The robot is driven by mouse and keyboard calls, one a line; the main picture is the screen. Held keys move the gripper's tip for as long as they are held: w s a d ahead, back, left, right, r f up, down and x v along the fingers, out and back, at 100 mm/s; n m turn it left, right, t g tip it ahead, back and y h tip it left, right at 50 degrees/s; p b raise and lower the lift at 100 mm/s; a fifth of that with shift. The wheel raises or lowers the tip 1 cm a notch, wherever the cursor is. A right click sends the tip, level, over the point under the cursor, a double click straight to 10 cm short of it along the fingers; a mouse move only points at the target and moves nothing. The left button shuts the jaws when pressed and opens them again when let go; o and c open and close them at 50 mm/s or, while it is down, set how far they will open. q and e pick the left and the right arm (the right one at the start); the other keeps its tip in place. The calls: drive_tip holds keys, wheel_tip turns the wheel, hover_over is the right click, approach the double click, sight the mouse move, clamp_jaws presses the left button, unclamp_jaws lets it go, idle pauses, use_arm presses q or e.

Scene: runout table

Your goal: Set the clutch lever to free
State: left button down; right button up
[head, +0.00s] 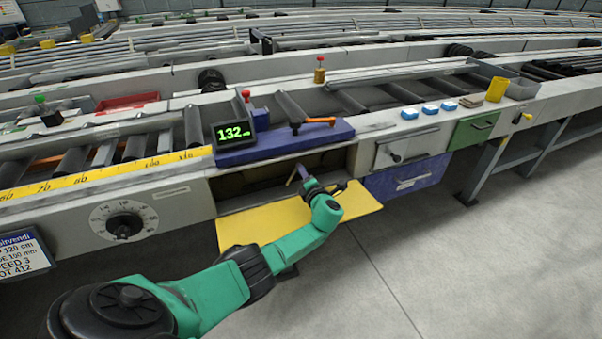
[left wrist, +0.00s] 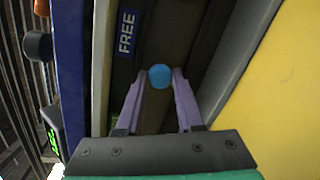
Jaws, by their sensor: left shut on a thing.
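The clutch lever shows in the left wrist view as a round blue knob (left wrist: 160,77), seen almost end-on; its shaft is hidden. A blue plate reading FREE (left wrist: 126,33) is on the recess wall, up and left of the knob. My left gripper (left wrist: 161,80) has its two pale purple fingers closed on either side of the knob. In the head view my left gripper (head: 302,178) reaches into the dark recess (head: 262,180) behind a lowered yellow flap (head: 262,223). The knob cannot be made out there. My right gripper is in neither view.
A blue box (head: 285,142) with an orange-handled lever (head: 318,121) and a display (head: 233,132) reading 132 overhangs the recess. Drawers (head: 408,148) are to the right, a dial (head: 124,222) to the left. The floor in front is clear.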

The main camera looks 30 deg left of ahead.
use_arm(q)
drive_tip(key=shift+d+f, duration=0.1)
drive_tip(key=shift+f, duration=0.05)
drive_tip(key=c, duration=0.6)
unclamp_jaws()
drive_tip(key=shift+o, duration=0.2)
drive_tip(key=shift+s+d+r+p, duration=0.25)
drive_tip(key=shift+d+p, duration=0.15)
drive_tip(key=shift+p, duration=0.05)
drive_tip(key=p+v, duration=0.4)
drive_tip(key=v, duration=0.9)
drive_tip(key=shift+s+d, duration=0.15)
drive_tip(key=shift+s, duration=0.05)
